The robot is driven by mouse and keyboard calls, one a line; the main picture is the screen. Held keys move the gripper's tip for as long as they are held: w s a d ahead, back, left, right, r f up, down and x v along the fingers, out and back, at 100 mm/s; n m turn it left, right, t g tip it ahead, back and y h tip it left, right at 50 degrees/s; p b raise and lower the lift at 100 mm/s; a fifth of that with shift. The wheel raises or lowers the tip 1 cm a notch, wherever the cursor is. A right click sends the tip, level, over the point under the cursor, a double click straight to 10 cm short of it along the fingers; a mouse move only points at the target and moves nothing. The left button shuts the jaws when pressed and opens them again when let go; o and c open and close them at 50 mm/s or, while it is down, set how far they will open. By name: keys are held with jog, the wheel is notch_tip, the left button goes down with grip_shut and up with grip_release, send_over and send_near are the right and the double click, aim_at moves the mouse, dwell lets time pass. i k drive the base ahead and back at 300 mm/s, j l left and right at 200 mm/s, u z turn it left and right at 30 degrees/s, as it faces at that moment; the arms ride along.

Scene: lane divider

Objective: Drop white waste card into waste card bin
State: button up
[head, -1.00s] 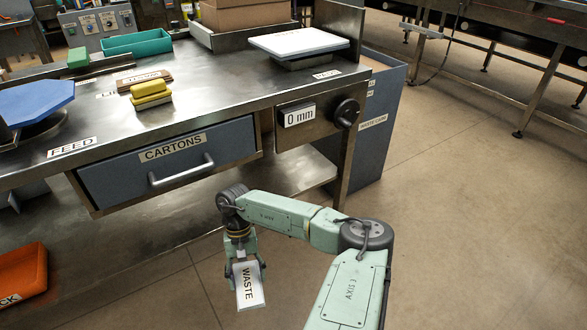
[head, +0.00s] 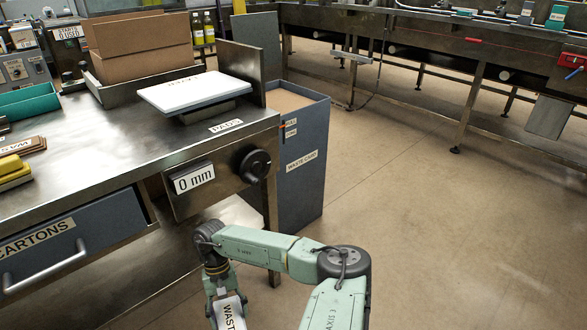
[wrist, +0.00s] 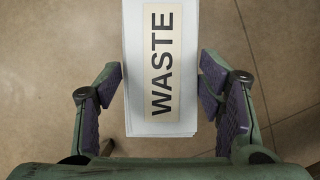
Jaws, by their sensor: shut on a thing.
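A white card stack labelled WASTE (wrist: 160,65) fills the middle of the wrist view, between the two fingers of my gripper (wrist: 161,95). My gripper is shut on it and holds it above the floor. In the head view the white waste card (head: 231,312) hangs below my gripper (head: 222,290) at the bottom edge, partly cut off. The waste card bin (head: 305,175) is a tall blue-grey box labelled WASTE CARD, standing on the floor past the right end of the bench. Its top is open and its inside shows brown. My gripper is in front of the bench, lower left of the bin.
The steel bench (head: 105,125) has a CARTONS drawer (head: 75,240), a 0 mm dial (head: 255,165) and a white plate (head: 195,91) on top. A conveyor (head: 440,45) runs along the back. The floor (head: 430,220) on the right is clear.

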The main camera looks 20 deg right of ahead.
aim_at(280, 104)
jog(key=i+l+z, duration=0.1)
jog(key=l, duration=0.25)
jog(key=i+l, duration=0.25)
jog(key=i+l+z, duration=0.15)
jog(key=l, duration=0.25)
jog(key=i, duration=0.05)
